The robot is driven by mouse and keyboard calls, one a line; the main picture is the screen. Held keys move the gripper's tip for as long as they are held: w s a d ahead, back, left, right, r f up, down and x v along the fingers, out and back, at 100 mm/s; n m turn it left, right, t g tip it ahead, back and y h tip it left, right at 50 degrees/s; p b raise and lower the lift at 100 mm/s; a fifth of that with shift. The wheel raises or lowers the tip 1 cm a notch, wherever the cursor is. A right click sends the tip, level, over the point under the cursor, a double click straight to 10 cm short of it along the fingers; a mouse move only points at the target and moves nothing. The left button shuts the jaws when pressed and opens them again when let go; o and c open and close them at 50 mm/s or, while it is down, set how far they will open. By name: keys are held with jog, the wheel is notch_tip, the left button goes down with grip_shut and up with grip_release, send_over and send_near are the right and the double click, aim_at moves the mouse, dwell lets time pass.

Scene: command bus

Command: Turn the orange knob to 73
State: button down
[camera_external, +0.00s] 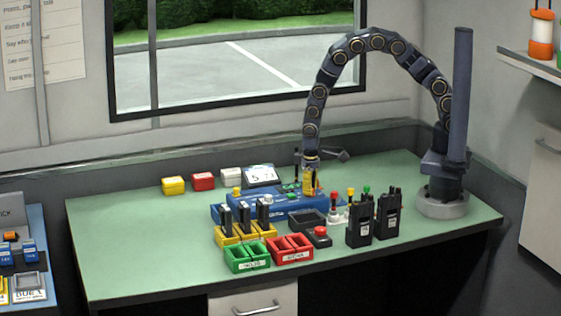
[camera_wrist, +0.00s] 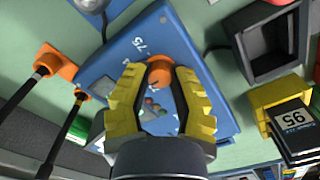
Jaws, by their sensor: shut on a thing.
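The orange knob (camera_wrist: 159,73) sits on the blue panel (camera_wrist: 190,45) in the wrist view. My gripper (camera_wrist: 158,72) has its yellow fingers on both sides of the knob and is shut on it.
Yellow, red and white boxes (camera_external: 203,181) stand at the back left of the green table (camera_external: 120,245). Green and red trays (camera_external: 247,257), a dark tray (camera_external: 307,219) and black radios (camera_external: 388,215) stand in front.

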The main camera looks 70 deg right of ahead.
jog(key=shift+m, duration=0.3)
dwell(0.4)
jog(key=c, duration=0.8)
grip_release()
jog(key=shift+r, duration=6)
